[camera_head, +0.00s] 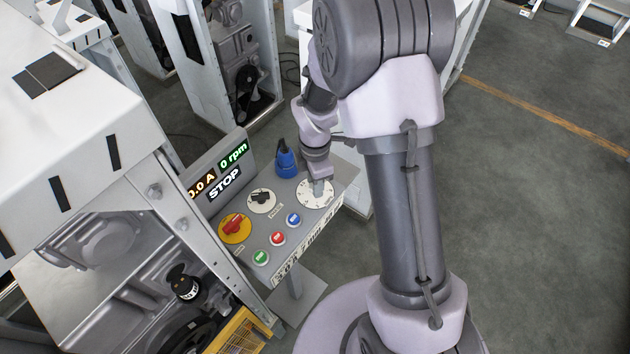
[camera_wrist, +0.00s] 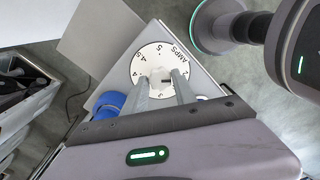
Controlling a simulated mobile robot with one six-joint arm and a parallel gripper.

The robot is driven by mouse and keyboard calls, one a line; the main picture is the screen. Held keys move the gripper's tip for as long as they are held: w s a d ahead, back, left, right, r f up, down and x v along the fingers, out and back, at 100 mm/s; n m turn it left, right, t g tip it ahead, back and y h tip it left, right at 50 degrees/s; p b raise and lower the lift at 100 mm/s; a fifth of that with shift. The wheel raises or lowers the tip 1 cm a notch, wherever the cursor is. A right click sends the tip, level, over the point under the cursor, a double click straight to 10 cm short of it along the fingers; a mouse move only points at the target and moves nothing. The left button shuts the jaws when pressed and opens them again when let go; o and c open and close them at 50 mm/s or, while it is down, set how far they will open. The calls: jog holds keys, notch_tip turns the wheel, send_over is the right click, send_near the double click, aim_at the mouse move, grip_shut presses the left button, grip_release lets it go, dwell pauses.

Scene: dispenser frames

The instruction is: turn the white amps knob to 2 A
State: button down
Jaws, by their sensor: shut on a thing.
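The white amps knob (camera_wrist: 162,75) sits at the centre of a round white dial (camera_wrist: 158,55) marked AMPS with numbers around its edge. My gripper (camera_wrist: 160,80) is shut on the knob, one finger on each side. In the head view the dial (camera_head: 309,201) lies at the right end of the grey control panel, and my gripper (camera_head: 318,186) reaches down onto it from above. The knob itself is mostly hidden there, and I cannot tell which number it points to. The display (camera_head: 202,188) reads 0.0 A, 0 rpm and STOP.
The panel also holds a black selector (camera_head: 261,199), a red-on-yellow switch (camera_head: 234,228), green (camera_head: 261,257), red (camera_head: 277,238) and blue (camera_head: 293,219) buttons, and a blue connector (camera_head: 286,160) close behind the dial. A machine frame (camera_head: 100,160) stands at the left. Open floor lies at the right.

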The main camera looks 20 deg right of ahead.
jog(key=c, duration=1)
grip_release()
jog(key=shift+r, duration=0.1)
notch_tip(320, 180, up, 17)
jog(key=p, duration=0.3)
jog(key=shift+r+p, duration=0.15)
jog(key=shift+p, duration=0.15)
